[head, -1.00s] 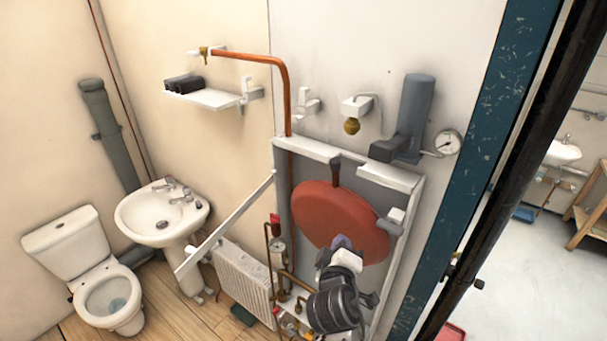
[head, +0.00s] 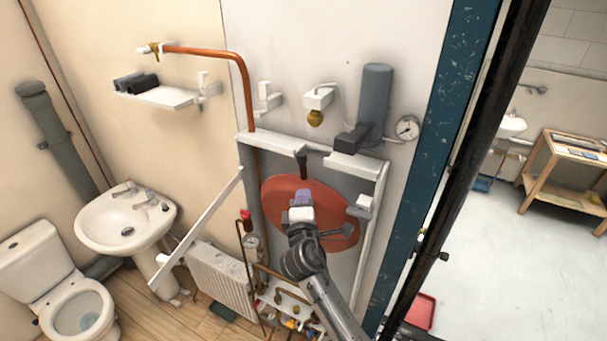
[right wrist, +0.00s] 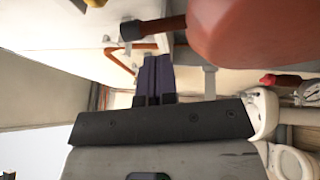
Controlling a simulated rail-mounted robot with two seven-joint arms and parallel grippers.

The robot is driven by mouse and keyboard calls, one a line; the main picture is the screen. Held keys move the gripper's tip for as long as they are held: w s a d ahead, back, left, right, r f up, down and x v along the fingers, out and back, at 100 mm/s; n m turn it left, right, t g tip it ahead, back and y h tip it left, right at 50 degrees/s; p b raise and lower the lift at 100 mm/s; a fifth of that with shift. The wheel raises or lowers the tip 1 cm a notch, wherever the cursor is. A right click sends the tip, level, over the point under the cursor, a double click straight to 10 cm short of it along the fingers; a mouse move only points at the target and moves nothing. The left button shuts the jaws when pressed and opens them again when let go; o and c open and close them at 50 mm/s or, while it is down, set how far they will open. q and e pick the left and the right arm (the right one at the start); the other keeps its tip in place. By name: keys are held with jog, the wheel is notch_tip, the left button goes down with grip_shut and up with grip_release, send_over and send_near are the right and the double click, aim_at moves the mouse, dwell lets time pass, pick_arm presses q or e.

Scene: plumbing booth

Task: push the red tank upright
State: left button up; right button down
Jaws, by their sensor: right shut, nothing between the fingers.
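The red tank (head: 275,210) is a round disc inside the open white-framed unit on the wall, below a short dark fitting (head: 303,162). It looks tilted in the head view. My right gripper (head: 301,197) is shut and empty, in front of the tank's upper middle, and my arm hides part of it. In the right wrist view the shut fingers (right wrist: 155,75) are beside the red tank (right wrist: 255,35), which fills the upper right. I cannot tell whether they touch it. My left gripper is not in view.
White frame bars (head: 262,143) surround the tank. A slanted white bar (head: 200,225) sticks out at the left. Copper pipes and a pressure gauge (head: 253,243) sit at the lower left of the unit. A grey cylinder (head: 374,95) and another gauge (head: 407,127) are above.

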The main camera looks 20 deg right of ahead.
aim_at(304, 172)
jog(key=p+x, duration=0.1)
jog(key=x, duration=0.4)
jog(key=shift+r, duration=0.1)
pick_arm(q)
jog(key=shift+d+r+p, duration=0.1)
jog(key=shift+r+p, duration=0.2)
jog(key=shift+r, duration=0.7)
pick_arm(e)
jog(key=shift+x, duration=0.9)
